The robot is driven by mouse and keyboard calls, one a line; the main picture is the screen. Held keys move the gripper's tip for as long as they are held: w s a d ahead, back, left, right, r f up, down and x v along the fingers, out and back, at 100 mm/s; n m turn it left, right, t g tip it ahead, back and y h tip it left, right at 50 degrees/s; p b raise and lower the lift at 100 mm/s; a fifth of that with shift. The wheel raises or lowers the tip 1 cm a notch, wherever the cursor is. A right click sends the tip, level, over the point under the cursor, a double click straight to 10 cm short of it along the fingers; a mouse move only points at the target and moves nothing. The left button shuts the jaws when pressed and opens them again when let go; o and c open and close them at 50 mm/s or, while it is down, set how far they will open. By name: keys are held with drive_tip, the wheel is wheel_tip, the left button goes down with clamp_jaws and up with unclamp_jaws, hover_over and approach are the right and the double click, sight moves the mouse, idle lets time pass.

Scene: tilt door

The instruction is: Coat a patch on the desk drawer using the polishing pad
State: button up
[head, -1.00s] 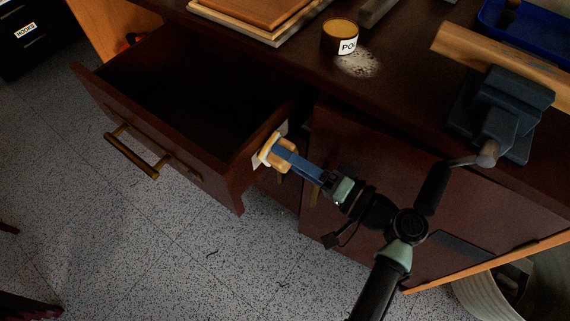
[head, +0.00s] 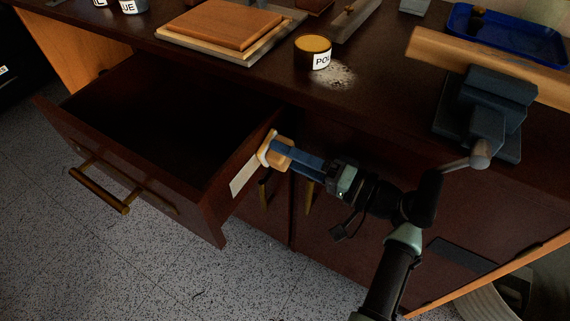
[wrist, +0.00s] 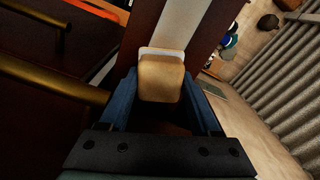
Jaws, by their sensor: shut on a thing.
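The desk drawer (head: 150,190) is pulled out and open. On its right outer side is a pale patch (head: 243,178), a light strip that also shows in the wrist view (wrist: 180,22). My gripper (head: 281,155) is shut on the polishing pad (head: 272,150), a tan block with a pale face. The pad is held against or very near the drawer side, at the strip's rear end; exact contact cannot be told. In the wrist view the pad (wrist: 160,80) sits between the two blue fingers and hides part of the strip.
A polish tin (head: 313,52) stands on the desktop beside a whitish smear (head: 334,75). Boards (head: 225,27) lie at the back, and a vise (head: 487,110) stands at right. The cabinet door (head: 345,235) is below the desktop. Brass handles (head: 308,195) stick out near my gripper.

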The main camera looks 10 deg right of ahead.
drive_tip(key=shift+s+a+f+p, duration=0.2)
drive_tip(key=shift+s+a+p, duration=0.3)
drive_tip(key=shift+s+p, duration=0.3)
drive_tip(key=shift+s+a+f+p, duration=0.2)
drive_tip(key=shift+s+a+p, duration=0.55)
drive_tip(key=shift+s, duration=0.1)
drive_tip(key=shift+s+a+r+p, duration=0.1)
drive_tip(key=shift+s+a+p, duration=0.35)
drive_tip(key=shift+s+p, duration=0.15)
drive_tip(key=shift+s+a+p, duration=0.55)
drive_tip(key=shift+s+a, duration=0.1)
drive_tip(key=shift+s, duration=0.3)
drive_tip(key=shift+s+a+p, duration=0.4)
drive_tip(key=shift+s+p, duration=0.05)
drive_tip(key=shift+s, duration=0.2)
drive_tip(key=shift+s+a+p, duration=0.35)
drive_tip(key=shift+s+p, duration=0.1)
drive_tip(key=shift+s, duration=0.15)
drive_tip(key=shift+d+r, duration=0.1)
drive_tip(key=v, duration=0.6)
